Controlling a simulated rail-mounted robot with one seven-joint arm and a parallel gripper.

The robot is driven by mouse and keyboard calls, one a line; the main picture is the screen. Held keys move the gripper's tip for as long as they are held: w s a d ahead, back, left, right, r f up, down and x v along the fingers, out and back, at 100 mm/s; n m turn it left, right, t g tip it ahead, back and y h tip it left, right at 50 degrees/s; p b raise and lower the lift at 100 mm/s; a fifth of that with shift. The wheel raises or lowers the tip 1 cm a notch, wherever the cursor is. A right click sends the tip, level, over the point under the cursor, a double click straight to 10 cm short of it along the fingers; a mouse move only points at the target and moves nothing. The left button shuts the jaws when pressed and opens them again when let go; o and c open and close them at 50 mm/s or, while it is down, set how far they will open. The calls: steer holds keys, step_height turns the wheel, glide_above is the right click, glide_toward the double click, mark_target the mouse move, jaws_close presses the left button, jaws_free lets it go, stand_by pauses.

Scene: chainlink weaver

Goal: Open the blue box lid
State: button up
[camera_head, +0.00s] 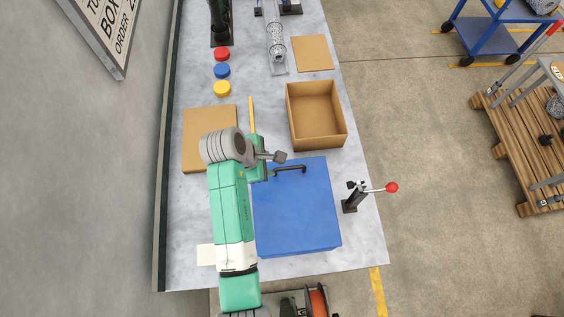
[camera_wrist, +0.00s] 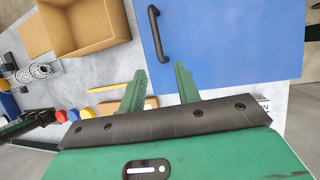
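The blue box (camera_head: 298,215) sits at the near end of the bench with its flat blue lid (camera_wrist: 215,45) down. A black bar handle (camera_head: 291,169) is on the lid near its far edge; it also shows in the wrist view (camera_wrist: 158,33). My gripper (camera_head: 264,173) is at the box's far left corner, left of the handle. In the wrist view my gripper (camera_wrist: 160,85) has two green fingers spread apart with nothing between them. The handle lies beyond the fingertips, apart from them.
An open cardboard box (camera_head: 318,140) stands just behind the blue box. A cardboard sheet (camera_head: 196,157) lies left of my wrist. Red, blue and yellow caps (camera_head: 222,71) line up farther back. A red-knobbed lever (camera_head: 352,197) stands right of the blue box.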

mark_target(280, 169)
steer(key=x, duration=0.7)
jaws_close()
